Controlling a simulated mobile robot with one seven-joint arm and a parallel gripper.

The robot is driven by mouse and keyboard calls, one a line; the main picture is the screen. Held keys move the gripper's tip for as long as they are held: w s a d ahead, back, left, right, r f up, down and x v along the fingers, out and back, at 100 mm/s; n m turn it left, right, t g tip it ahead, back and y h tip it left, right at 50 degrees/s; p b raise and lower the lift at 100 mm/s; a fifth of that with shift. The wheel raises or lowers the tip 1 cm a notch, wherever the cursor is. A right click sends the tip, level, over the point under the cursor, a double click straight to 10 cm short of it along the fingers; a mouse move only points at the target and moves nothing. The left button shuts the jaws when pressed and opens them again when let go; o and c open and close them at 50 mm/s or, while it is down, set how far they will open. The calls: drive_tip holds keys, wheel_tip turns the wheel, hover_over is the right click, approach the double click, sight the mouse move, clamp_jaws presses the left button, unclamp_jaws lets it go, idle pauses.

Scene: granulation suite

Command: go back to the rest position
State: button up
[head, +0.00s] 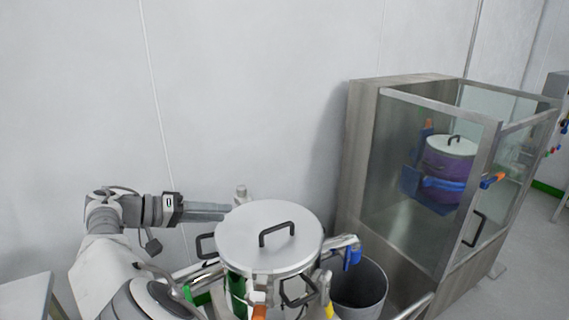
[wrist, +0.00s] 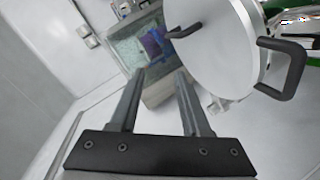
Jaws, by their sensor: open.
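My gripper (wrist: 160,75) is open and empty in the wrist view, its two fingers pointing up the picture. In the head view my gripper (head: 228,208) is at the end of my arm, level with the left side of a round lidded vessel. The vessel's lid (head: 268,238) is pale metal with a dark handle on top. In the wrist view the lid (wrist: 215,50) is at the right of the fingers and appears apart from them. Part of the vessel's body is hidden under the lid and behind its frame.
A glass-walled cabinet (head: 362,160) stands at the right with a purple lidded drum (head: 447,172) inside. An open grey bin (head: 375,285) stands between vessel and cabinet. A plain wall (head: 230,90) is behind. A grey surface (head: 25,300) is at lower left.

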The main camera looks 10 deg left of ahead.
drive_tip(key=w+d+r+m+g+y, duration=0.1)
drive_tip(key=d+r+g+y, duration=0.2)
drive_tip(key=d, duration=1.1)
drive_tip(key=w+d+r+m+g+y, duration=0.1)
drive_tip(key=d+r+g+y, duration=0.25)
drive_tip(key=d, duration=1.15)
drive_tip(key=s+d+t+y, duration=0.1)
drive_tip(key=s+d, duration=0.3)
drive_tip(key=s, duration=0.4)
drive_tip(key=s+d+t+y+p, duration=0.1)
drive_tip(key=s+d, duration=0.3)
drive_tip(key=s, duration=0.4)
drive_tip(key=s+d+r+t+y+p, duration=0.1)
drive_tip(key=s+d, duration=0.3)
drive_tip(key=s, duration=0.4)
drive_tip(key=shift+s+d+y, duration=0.2)
drive_tip(key=shift+s+y, duration=0.05)
drive_tip(key=shift+y, duration=0.4)
